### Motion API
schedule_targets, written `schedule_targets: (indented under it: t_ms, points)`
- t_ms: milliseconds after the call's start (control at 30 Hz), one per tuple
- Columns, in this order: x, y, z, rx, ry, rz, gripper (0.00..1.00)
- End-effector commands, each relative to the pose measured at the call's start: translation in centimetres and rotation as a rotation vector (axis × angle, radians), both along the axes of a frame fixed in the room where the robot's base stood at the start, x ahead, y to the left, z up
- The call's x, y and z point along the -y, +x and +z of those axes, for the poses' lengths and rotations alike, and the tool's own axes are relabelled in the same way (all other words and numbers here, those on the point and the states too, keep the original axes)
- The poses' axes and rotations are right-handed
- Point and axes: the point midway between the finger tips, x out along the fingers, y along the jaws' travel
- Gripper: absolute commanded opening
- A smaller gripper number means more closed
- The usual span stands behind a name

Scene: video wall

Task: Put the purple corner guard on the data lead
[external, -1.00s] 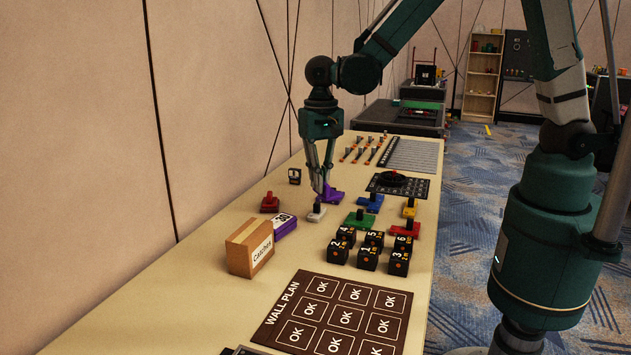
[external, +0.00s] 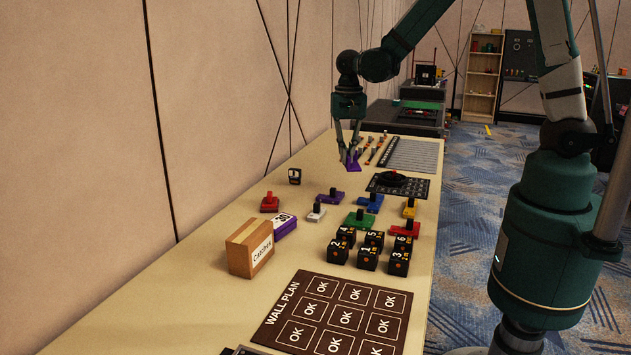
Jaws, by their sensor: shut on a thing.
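The purple corner guard (external: 352,165) is between the fingers of my gripper (external: 351,158), which is shut on it. They are at the near left end of a group of thin leads (external: 373,155) with orange or red parts, beside the wall. The guard overlaps the nearest lead in this view; I cannot tell whether it touches a lead or the table. Which lead is the data lead is too small to read. Another purple piece with an upright peg (external: 332,196) stands on the table nearer the camera, apart from my gripper.
White (external: 316,214), red (external: 269,203), blue (external: 369,203), green (external: 359,221) and yellow pegged pieces stand nearby. Several black numbered cubes (external: 367,257), a cardboard box (external: 249,248) and a wall plan board (external: 333,317) are nearer the camera. A dark panel with a knob (external: 398,182) lies right of my gripper.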

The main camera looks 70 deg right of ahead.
Motion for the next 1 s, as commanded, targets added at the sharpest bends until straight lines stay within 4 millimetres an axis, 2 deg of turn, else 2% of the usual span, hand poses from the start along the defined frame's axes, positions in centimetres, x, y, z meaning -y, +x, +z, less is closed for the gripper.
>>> schedule_targets:
  t_ms: [100, 500, 1000]
  points:
    - [2.8, -0.8, 0.1, 0.0, 0.0, -0.047, 0.0]
    - [11.1, -4.0, 0.4, 0.0, 0.0, -0.194, 0.0]
    - [20.2, -9.2, 0.8, -0.001, 0.0, -0.37, 0.0]
